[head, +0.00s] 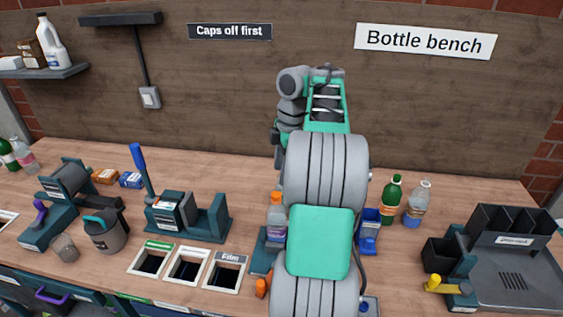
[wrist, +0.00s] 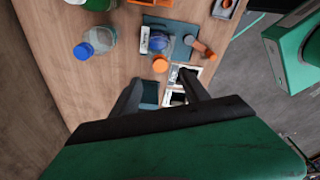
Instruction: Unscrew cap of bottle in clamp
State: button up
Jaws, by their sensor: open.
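The bottle (head: 277,222) is clear with a purple label. It stands upright in the teal clamp (head: 259,262), just left of my arm in the head view. Its orange cap (head: 277,197) is on its top. In the wrist view the cap (wrist: 160,64) lies just beyond my fingertips, with the bottle (wrist: 157,42) and clamp (wrist: 180,28) behind it. My gripper (wrist: 161,77) is open and empty, its fingers apart on either side of the line to the cap. In the head view my arm hides the gripper and part of the clamp.
A green bottle (head: 391,200) and a clear bottle (head: 418,204) stand right of my arm. A blue holder (head: 369,232) is close beside the arm. Bench openings (head: 187,266) lie left of the clamp. A grey tray (head: 515,275) is at the right.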

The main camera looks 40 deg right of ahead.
aim_at(277, 194)
jog(key=f+b, duration=0.4)
jog(key=f, duration=0.1)
jog(key=a+f+b, duration=0.1)
jog(key=f+b, duration=0.1)
jog(key=b, duration=0.1)
jog(key=shift+w+f, duration=0.3)
jog(key=shift+f, duration=0.1)
jog(key=shift+c, duration=0.4)
grip_shut()
jog(key=shift+r+n+p, duration=0.2)
jog(key=shift+n+p, duration=0.4)
jog(key=shift+n, duration=0.5)
jog(key=n, duration=0.3)
jog(key=shift+f+g, duration=0.15)
jog(key=shift+g, duration=0.25)
jog(key=shift+p, duration=0.35)
